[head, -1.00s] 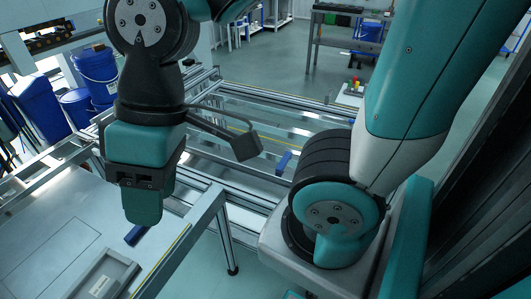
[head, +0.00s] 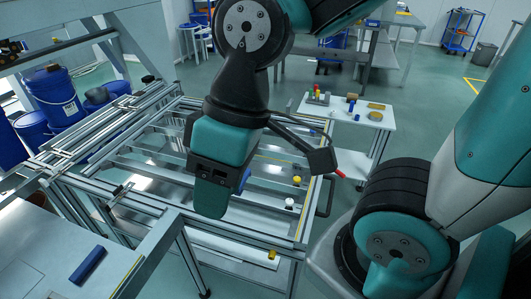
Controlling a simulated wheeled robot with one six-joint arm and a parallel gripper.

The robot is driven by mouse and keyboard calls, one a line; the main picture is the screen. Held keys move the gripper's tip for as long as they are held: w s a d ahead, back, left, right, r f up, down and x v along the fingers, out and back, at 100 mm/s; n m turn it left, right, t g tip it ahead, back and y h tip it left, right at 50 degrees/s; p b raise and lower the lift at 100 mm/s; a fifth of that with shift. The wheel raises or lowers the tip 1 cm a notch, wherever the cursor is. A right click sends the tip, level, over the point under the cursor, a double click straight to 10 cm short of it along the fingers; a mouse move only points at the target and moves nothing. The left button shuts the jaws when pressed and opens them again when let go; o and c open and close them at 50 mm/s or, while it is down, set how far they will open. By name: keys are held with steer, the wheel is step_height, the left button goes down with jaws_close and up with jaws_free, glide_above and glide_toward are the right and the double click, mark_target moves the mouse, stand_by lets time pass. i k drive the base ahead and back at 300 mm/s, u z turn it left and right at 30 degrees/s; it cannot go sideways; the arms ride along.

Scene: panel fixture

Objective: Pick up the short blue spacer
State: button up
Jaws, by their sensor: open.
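A blue block (head: 88,265) lies on the grey table at the lower left in the head view. A second blue piece (head: 245,180) shows just behind my gripper, partly hidden by it, in the area of the metal frame. I cannot tell for certain which is the short spacer. My gripper (head: 211,196) hangs pointing down over the frame, to the right of the first blue block and well apart from it. It is open, and nothing shows in it. Its far finger is hidden behind the near teal one.
The aluminium panel frame (head: 150,220) fills the middle, with yellow and white knobs (head: 289,203) on its right side. A white side table (head: 375,122) with small coloured parts stands behind right. Blue buckets (head: 55,95) stand at the left.

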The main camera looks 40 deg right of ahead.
mark_target(87, 264)
steer(key=z, duration=1.05)
steer(key=k, duration=0.6)
steer(key=u, duration=0.5)
steer(key=i, duration=0.85)
steer(key=u, duration=0.55)
steer(key=k, duration=0.6)
steer(key=u, duration=1.05)
steer(key=i, duration=1.05)
steer(key=z, duration=0.65)
